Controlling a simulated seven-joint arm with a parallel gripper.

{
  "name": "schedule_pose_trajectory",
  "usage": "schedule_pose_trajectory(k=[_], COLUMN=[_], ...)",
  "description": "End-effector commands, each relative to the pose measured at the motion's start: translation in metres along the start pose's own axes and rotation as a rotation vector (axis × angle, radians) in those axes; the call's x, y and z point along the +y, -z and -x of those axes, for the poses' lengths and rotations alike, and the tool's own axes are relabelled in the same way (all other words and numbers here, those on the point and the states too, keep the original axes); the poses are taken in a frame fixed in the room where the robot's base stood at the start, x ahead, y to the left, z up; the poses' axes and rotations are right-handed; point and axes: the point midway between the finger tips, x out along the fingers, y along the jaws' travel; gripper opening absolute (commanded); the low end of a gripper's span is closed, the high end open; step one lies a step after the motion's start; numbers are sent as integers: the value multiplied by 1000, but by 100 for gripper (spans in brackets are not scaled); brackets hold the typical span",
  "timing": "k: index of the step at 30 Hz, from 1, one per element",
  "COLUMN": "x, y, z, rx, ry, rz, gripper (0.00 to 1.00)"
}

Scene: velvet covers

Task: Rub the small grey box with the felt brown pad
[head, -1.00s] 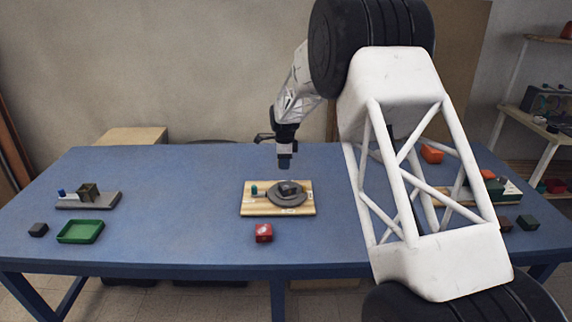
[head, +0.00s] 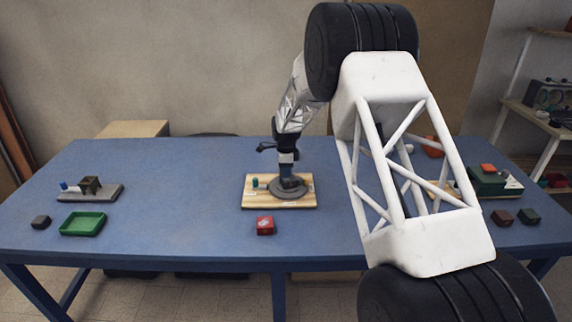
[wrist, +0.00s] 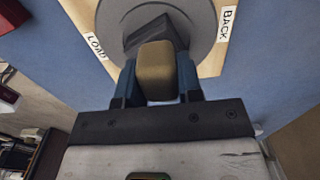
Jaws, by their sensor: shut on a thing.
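My gripper (head: 290,180) is down over the round grey disc (head: 276,193) on the wooden board at the table's middle. In the wrist view my gripper (wrist: 158,85) is shut on the brown pad (wrist: 157,72), a tan block with rounded edges. The small grey box (wrist: 147,36) sits on the disc (wrist: 112,14), just beyond the pad and partly hidden by it. I cannot tell whether pad and box touch. In the head view the gripper mostly hides the box.
The wooden board (head: 255,203) carries a small green peg (head: 255,183) and labels. A red box (head: 265,225) stands in front. At left are a green tray (head: 83,224), a dark block (head: 41,222) and a grey fixture (head: 105,193). More blocks (head: 502,217) lie at right.

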Motion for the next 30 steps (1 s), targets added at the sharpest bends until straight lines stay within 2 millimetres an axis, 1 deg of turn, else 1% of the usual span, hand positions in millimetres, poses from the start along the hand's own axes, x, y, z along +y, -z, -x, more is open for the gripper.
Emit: schedule_pose_trajectory(k=[1,2,3,8,9,13,14,17,22,25,26,30], x=[0,0,3,18,21,30,31,39,24,18,15,3], y=[0,0,2,7,8,11,12,15,9,7,6,1], z=[-9,-13,-7,-14,-9,-15,-11,-14,-11,-16,-11,-14], rx=[0,0,0,0,0,0,0,0,0,0,0,0], ry=[-2,-2,3,-1,1,0,2,-1,1,-2,1,1], rz=[0,0,0,0,0,0,0,0,0,0,0,0], gripper=[15,15,11,11,11,11,11,11,11,11,11,11])
